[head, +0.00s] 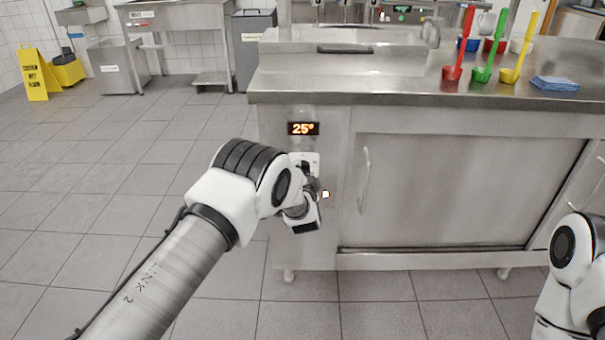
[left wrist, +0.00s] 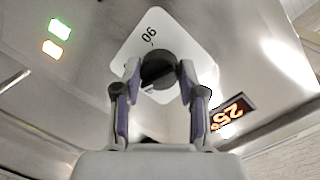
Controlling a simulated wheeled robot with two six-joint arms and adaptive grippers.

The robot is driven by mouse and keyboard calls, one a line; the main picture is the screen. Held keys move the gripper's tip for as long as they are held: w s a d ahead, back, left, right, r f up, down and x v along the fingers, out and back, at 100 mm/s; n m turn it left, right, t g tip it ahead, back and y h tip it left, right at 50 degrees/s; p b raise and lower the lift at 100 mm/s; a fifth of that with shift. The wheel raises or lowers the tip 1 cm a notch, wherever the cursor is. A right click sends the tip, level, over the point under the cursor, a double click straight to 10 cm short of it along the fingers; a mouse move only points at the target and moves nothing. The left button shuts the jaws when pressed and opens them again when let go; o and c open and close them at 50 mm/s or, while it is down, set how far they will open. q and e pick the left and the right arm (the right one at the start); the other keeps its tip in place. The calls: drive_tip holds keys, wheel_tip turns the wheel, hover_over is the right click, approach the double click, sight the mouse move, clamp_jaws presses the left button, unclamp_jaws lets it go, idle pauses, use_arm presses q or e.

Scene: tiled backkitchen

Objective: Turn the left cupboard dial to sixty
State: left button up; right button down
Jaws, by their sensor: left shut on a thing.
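The left cupboard dial is a dark round knob (left wrist: 157,68) on a white plate (left wrist: 132,50) marked 90 in the left wrist view. In the head view the plate (head: 312,158) shows on the cupboard's left front panel, and the knob is mostly hidden by my arm. A display (head: 303,128) above it reads 25° in orange; it also shows in the left wrist view (left wrist: 234,111). My left gripper (left wrist: 159,74) is shut on the knob, one finger on each side. My right gripper is out of view; only part of its arm shows.
Right of the dial is a sliding cupboard door with a handle (head: 365,180). The steel counter (head: 420,90) overhangs above, with red, green and yellow ladles and a blue cloth (head: 554,83). A small lit indicator (head: 325,194) is beside my gripper.

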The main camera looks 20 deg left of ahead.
use_arm(q)
drive_tip(key=m+y, duration=0.1)
drive_tip(key=m, duration=0.4)
drive_tip(key=shift+m, duration=0.3)
idle(0.4)
drive_tip(key=o, duration=1.2)
drive_tip(key=shift+c, duration=0.2)
drive_tip(key=f+v, duration=0.1)
drive_tip(key=v, duration=1.1)
drive_tip(key=shift+r, duration=0.5)
